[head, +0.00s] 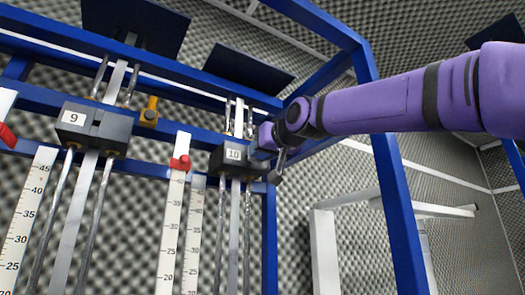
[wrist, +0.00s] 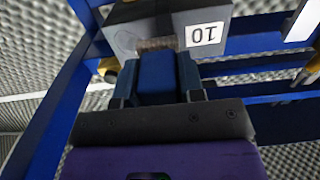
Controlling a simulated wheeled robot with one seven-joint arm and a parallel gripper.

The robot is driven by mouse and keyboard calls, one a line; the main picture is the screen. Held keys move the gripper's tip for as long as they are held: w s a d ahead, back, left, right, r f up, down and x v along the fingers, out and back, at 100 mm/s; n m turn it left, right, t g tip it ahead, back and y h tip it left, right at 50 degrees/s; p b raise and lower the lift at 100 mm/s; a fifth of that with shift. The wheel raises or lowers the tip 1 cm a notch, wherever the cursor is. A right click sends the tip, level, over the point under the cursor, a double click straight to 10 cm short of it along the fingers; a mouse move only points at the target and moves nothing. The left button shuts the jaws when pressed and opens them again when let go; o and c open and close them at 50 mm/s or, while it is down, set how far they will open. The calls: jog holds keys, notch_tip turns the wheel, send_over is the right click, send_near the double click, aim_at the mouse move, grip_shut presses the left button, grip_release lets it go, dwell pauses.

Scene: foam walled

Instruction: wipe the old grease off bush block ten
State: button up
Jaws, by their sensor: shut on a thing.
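Bush block ten (head: 228,162) is a dark grey block with a white "10" label, set on two vertical rods. In the wrist view the block (wrist: 125,38) is at the top, its label upside down. My gripper (head: 267,148) is at the block's right side in the head view. In the wrist view my gripper (wrist: 157,72) is shut on a blue block-like tool (wrist: 158,85). A brownish-grey strip (wrist: 155,44) lies between the tool's end and the block. I cannot tell whether it is the tool's pad or old grease. The tool's end appears to touch the block, or nearly so.
Block nine (head: 95,125) sits on its own rods to the left, with a yellow fitting (head: 149,112) beside it. White scales with red pointers (head: 180,163) stand between the rods. A blue frame post (head: 398,210) rises near my arm. Foam walls surround everything.

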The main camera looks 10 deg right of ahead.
jog(key=shift+x, duration=1.05)
dwell(0.4)
jog(key=w+d, duration=0.2)
jog(key=d, duration=0.3)
jog(key=shift+w+d, duration=0.25)
jog(key=shift+d, duration=0.15)
dwell(0.3)
jog(key=shift+s+a, duration=0.4)
jog(key=shift+a, duration=0.55)
jog(key=shift+s+a, duration=0.4)
jog(key=shift+a, duration=0.6)
jog(key=shift+s+a, duration=0.4)
jog(key=shift+a, duration=0.55)
jog(key=shift+v, duration=3)
